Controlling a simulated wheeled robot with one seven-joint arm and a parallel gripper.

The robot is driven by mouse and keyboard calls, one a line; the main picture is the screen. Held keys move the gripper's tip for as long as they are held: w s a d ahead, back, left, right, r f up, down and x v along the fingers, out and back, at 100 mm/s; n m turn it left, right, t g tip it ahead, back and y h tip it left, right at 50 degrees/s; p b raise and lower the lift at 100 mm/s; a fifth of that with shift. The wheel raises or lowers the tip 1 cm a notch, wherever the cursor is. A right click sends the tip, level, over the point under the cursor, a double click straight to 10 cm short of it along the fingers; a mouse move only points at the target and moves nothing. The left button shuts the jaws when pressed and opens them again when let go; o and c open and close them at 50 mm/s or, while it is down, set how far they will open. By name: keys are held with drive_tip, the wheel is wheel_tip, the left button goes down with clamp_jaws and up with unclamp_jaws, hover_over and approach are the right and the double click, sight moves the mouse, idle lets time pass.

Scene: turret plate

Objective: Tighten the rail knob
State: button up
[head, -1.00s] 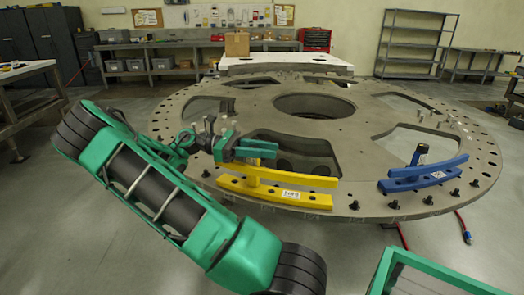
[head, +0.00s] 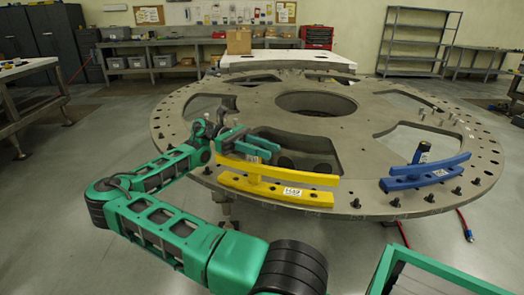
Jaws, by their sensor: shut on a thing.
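The yellow rail (head: 285,191) lies on the near rim of the large round turret plate (head: 375,206), with an upper bar (head: 300,177) above its base and a white label on the front. My gripper (head: 259,152) is at the left end of this rail, just above and behind the upper bar. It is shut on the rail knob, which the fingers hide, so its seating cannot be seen. The blue rail (head: 415,181) sits to the right on the same rim, with a dark upright knob (head: 422,152) standing behind its upper bar.
The plate has large cut-outs and a round central hole, with several dark bolts along the near rim. A green-framed cart (head: 425,272) stands at the lower right. Workbenches and a shelf (head: 418,42) line the back. Floor at the left is open.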

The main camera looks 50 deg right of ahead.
drive_tip(key=shift+w+a+m+t+y, duration=0.1)
drive_tip(key=shift+a+m+t+y, duration=0.2)
drive_tip(key=shift+m+y, duration=0.8)
drive_tip(key=shift+s+a+m+t+y, duration=0.2)
drive_tip(key=shift+m+y, duration=0.45)
drive_tip(key=shift+y, duration=0.9)
drive_tip(key=shift+w+a+m+t+y, duration=0.2)
drive_tip(key=shift+a+m+y, duration=0.15)
drive_tip(key=shift+m+y, duration=0.75)
drive_tip(key=shift+a+f+y, duration=0.1)
drive_tip(key=shift+y, duration=0.45)
drive_tip(key=o, duration=1)
drive_tip(key=shift+o, duration=0.2)
drive_tip(key=shift+r, duration=0.6)
wheel_tip(320, 180, up, 3)
drive_tip(key=shift+w+f, duration=0.1)
drive_tip(key=shift+f, duration=0.1)
drive_tip(key=a+r, duration=0.7)
drive_tip(key=a, duration=0.4)
drive_tip(key=shift+w+a, duration=0.2)
drive_tip(key=shift+a, duration=0.1)
